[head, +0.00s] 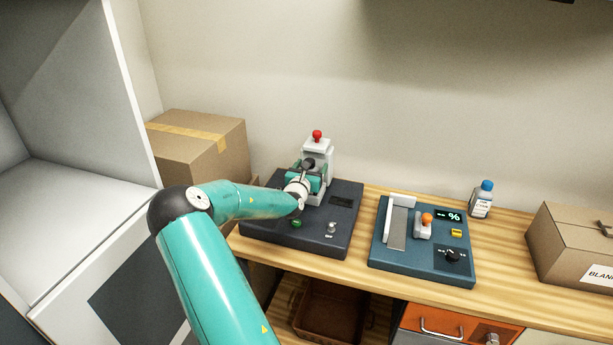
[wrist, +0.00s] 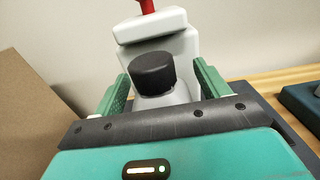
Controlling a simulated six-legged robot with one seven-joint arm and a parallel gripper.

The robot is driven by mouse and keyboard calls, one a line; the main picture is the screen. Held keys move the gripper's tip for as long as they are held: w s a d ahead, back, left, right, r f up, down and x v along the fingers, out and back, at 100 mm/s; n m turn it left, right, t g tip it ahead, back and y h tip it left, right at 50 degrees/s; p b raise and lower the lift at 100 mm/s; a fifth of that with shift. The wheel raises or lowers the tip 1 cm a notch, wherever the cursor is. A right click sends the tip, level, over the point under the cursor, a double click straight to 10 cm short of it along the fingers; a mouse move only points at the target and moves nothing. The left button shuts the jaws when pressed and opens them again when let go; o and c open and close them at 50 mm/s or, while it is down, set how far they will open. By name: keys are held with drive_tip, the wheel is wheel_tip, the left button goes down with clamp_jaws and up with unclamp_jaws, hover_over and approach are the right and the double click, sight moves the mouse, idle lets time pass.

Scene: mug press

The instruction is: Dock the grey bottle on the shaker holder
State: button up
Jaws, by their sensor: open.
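The shaker holder is a white upright (head: 318,147) with a red knob on top, on a dark base unit (head: 327,241). It also fills the upper middle of the wrist view (wrist: 180,48). The grey bottle (wrist: 153,99) has a black cap and stands upright directly in front of the holder's white column. In the head view its black cap (head: 308,164) shows above my gripper (head: 307,178). In the wrist view my gripper (wrist: 163,88) is open, with one green finger on each side of the bottle. The bottle's lower part is hidden, so I cannot tell how it sits in the holder.
A blue panel unit (head: 408,260) with an orange-topped lever stands to the right. A small blue-capped bottle (head: 481,203) is behind it. Cardboard boxes stand at the far left (head: 195,165) and far right (head: 570,240). The wooden bench (head: 505,283) has some free room at its front right.

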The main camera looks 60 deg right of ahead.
drive_tip(key=s+a, duration=0.2)
drive_tip(key=a, duration=1)
idle(0.3)
